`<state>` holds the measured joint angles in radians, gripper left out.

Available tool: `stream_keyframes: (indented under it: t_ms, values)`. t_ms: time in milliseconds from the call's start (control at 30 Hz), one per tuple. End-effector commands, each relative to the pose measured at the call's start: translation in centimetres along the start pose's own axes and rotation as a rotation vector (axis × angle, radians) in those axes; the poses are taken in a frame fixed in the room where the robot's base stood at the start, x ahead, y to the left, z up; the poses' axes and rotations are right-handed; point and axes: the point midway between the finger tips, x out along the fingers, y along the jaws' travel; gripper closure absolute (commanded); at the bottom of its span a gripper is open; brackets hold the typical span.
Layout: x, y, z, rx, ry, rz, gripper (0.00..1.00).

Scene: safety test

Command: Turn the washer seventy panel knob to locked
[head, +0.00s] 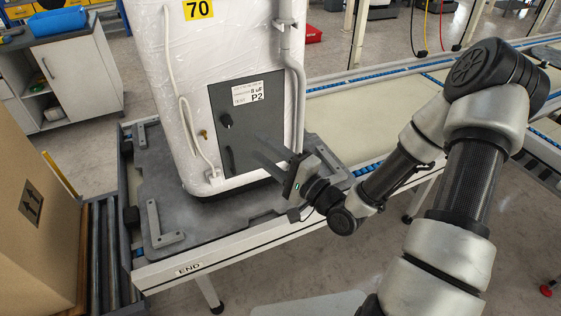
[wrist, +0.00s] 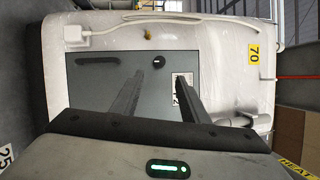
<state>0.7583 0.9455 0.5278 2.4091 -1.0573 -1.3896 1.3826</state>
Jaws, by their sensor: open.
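The washer (head: 240,60) is a white, plastic-wrapped unit with a yellow 70 label (head: 198,9); the label is also in the wrist view (wrist: 255,50). It stands upright on a dark pallet. Its grey panel (head: 262,115) carries a small black knob (head: 226,121) and a white P2 label. In the wrist view, turned sideways, the knob (wrist: 158,62) shows just beyond and between the fingertips. My gripper (head: 262,150) is open and empty in front of the panel, to the right of and below the knob in the head view. I cannot read the knob's setting.
A dark slot-like handle (wrist: 97,60) and a brass fitting (head: 203,133) are near the knob. A white cable (head: 180,100) and grey pipe (head: 297,90) run along the washer. A cardboard box (head: 35,200) stands left; a conveyor (head: 345,115) runs behind.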

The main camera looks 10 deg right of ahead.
Motion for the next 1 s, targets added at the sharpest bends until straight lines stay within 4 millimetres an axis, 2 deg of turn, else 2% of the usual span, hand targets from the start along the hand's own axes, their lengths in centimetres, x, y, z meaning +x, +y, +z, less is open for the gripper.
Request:
stream_keyframes:
  t_ms: [100, 333, 500, 900, 1000]
  values:
    - [-2.7, 0.0, -0.1, 0.001, 0.004, 0.001, 0.59]
    - [-5.6, 0.0, -0.1, 0.0, 0.001, 0.0, 0.59]
    - [-6.1, -0.1, 0.0, 0.0, -0.001, -0.001, 0.59]
    - [-6.1, 0.0, 0.0, -0.002, -0.001, 0.0, 0.59]
    - [-5.8, 0.5, -0.1, -0.045, -0.006, 0.045, 0.59]
